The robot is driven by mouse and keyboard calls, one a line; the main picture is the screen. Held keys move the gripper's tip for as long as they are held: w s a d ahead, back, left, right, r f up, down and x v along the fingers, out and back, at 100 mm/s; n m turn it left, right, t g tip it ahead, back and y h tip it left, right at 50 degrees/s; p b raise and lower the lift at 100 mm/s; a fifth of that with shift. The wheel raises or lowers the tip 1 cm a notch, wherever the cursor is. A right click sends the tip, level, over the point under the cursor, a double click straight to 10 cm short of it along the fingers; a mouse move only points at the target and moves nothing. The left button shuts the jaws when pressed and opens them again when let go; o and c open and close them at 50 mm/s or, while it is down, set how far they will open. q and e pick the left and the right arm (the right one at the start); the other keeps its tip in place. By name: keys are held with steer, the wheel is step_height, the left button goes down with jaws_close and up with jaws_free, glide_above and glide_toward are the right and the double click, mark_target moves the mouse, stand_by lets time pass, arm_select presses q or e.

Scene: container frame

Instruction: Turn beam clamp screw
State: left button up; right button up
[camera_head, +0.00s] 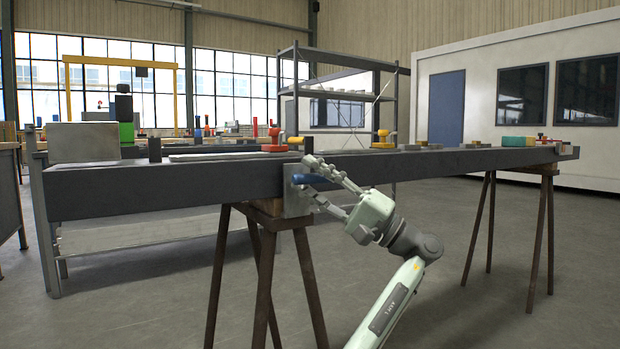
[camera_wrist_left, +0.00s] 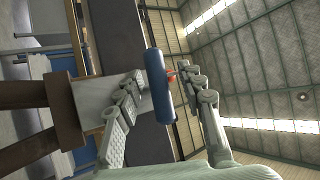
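The dark beam (camera_head: 150,188) lies across trestles. A grey metal clamp plate (camera_head: 296,200) sits against its front face; the plate also shows in the wrist view (camera_wrist_left: 92,96). A blue cylindrical handle (camera_wrist_left: 158,88) stands out from the clamp; it also shows in the head view (camera_head: 318,180). My left gripper (camera_head: 304,176) is at the clamp with its fingers spread. In the wrist view, the gripper's fingers (camera_wrist_left: 160,74) lie on either side of the handle, with a gap to the right finger. Contact with the left finger is unclear. My right gripper is out of view.
Brown trestle legs (camera_head: 268,285) stand under the beam near the clamp. A shelf rack (camera_head: 340,68) stands behind. The floor at right front is clear.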

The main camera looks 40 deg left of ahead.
arm_select(q)
steer(key=v, duration=1.1)
steer(key=shift+d, duration=0.25)
steer(key=shift+f, duration=0.1)
